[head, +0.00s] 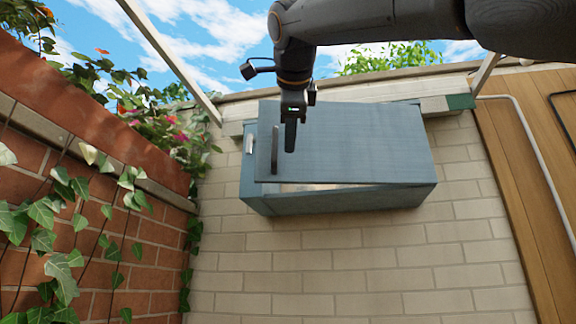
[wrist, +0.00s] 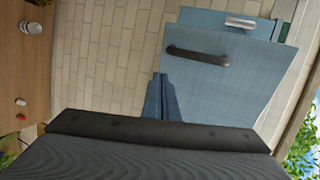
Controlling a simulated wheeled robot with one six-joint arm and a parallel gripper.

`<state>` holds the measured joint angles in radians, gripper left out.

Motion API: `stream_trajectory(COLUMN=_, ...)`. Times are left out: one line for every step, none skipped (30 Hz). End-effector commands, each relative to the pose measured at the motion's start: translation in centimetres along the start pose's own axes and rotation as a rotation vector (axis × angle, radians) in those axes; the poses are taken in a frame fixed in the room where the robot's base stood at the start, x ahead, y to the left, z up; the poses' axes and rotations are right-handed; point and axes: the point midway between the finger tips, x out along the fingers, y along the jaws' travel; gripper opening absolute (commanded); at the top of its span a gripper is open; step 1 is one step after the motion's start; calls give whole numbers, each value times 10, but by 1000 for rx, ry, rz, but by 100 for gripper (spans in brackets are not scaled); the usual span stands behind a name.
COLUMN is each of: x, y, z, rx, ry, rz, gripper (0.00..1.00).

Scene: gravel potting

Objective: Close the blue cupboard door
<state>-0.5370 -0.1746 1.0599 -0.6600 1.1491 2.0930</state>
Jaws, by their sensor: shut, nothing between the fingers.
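The blue cupboard (head: 330,203) is fixed to the pale brick wall in the head view. Its blue door (head: 360,140) stands partly open, with a gap showing along its lower edge. A dark bar handle (head: 274,150) sits near the door's left edge; the handle (wrist: 198,56) and door (wrist: 235,85) also show in the wrist view. My gripper (head: 290,150) is shut and empty, just right of the handle in the head view. In the wrist view my fingers (wrist: 161,78) point toward the door's edge. I cannot tell whether they touch it.
A silver handle (head: 250,139) sits on a blue panel behind the door's left edge. A brick planter wall (head: 110,215) with ivy stands at left. Wooden boards (head: 520,150) cover the right side. The wall below the cupboard is clear.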

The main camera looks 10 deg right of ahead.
Motion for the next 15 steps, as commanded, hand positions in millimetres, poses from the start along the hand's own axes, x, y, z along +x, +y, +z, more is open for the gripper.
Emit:
stream_trajectory(x=10, y=-1, z=-1, rx=-1, ry=5, rz=4, gripper=0)
stream_trajectory(x=17, y=-1, z=-1, rx=-1, ry=5, rz=4, gripper=0)
stream_trajectory(x=25, y=-1, z=-1, rx=-2, ry=5, rz=4, gripper=0)
stream_trajectory(x=31, y=-1, z=-1, rx=-2, ry=5, rz=5, gripper=0)
stream_trajectory(x=37, y=-2, z=-1, rx=-2, ry=4, rz=4, gripper=0)
stream_trajectory(x=45, y=-1, z=-1, rx=-1, ry=4, rz=5, gripper=0)
stream_trajectory(x=50, y=-1, z=-1, rx=-2, ry=4, rz=4, gripper=0)
stream_trajectory(x=56, y=-2, z=-1, rx=-2, ry=4, rz=4, gripper=0)
stream_trajectory(x=64, y=-1, z=-1, rx=-3, ry=4, rz=5, gripper=0)
stream_trajectory(x=70, y=-1, z=-1, rx=-2, ry=3, rz=5, gripper=0)
stream_trajectory(x=74, y=-3, z=-1, rx=-1, ry=3, rz=4, gripper=0)
stream_trajectory(x=79, y=-5, z=0, rx=-1, ry=2, rz=4, gripper=0)
stream_trajectory(x=82, y=-7, z=0, rx=-2, ry=1, rz=3, gripper=0)
stream_trajectory(x=86, y=-8, z=0, rx=-2, ry=2, rz=3, gripper=0)
stream_trajectory(x=90, y=-8, z=-1, rx=-2, ry=2, rz=3, gripper=0)
